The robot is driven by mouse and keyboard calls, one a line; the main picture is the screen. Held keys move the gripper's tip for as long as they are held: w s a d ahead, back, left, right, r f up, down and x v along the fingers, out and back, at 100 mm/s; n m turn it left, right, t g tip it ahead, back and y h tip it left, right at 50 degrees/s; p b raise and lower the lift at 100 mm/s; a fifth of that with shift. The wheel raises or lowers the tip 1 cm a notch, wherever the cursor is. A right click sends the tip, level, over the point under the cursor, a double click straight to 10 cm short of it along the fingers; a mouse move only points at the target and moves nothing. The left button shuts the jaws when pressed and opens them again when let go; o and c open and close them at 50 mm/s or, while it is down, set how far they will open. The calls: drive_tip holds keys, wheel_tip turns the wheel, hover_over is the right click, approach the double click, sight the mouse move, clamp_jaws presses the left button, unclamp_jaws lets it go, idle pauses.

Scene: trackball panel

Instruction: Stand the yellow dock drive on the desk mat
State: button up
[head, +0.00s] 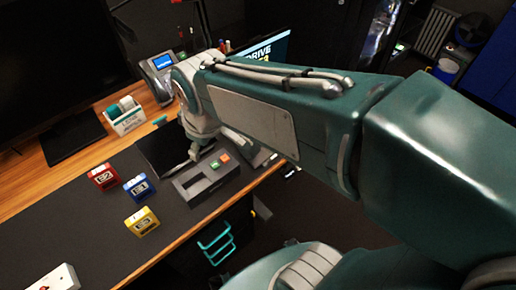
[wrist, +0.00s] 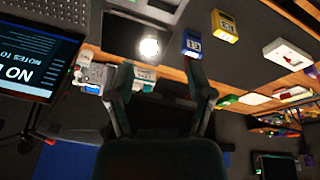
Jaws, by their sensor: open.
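The yellow drive (head: 142,220) is a small block with a label on its face, upright on the dark desk mat (head: 85,240), in front of the blue drive (head: 137,187) and red drive (head: 103,176). In the wrist view the yellow drive (wrist: 224,26) is at the top right, beyond the blue drive (wrist: 192,43). The grey dock (head: 207,183), with a long slot and a green and a red button, lies right of the drives. My gripper (head: 193,155) is above the desk behind the dock, away from the yellow drive. Its fingers (wrist: 161,85) are apart and empty.
A black monitor (head: 60,75), a phone (head: 160,70) and a white holder with a roll (head: 125,115) stand along the back. A white box with a red mark (head: 55,278) lies at the lower left. The mat left of the yellow drive is clear.

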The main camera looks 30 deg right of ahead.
drive_tip(key=s+d+r+m+t+h, duration=0.1)
drive_tip(key=s+d+r+m+t, duration=0.1)
drive_tip(key=s+d+m, duration=0.5)
drive_tip(key=shift+s+d+m, duration=0.4)
drive_tip(key=shift+s+d, duration=0.3)
idle(0.6)
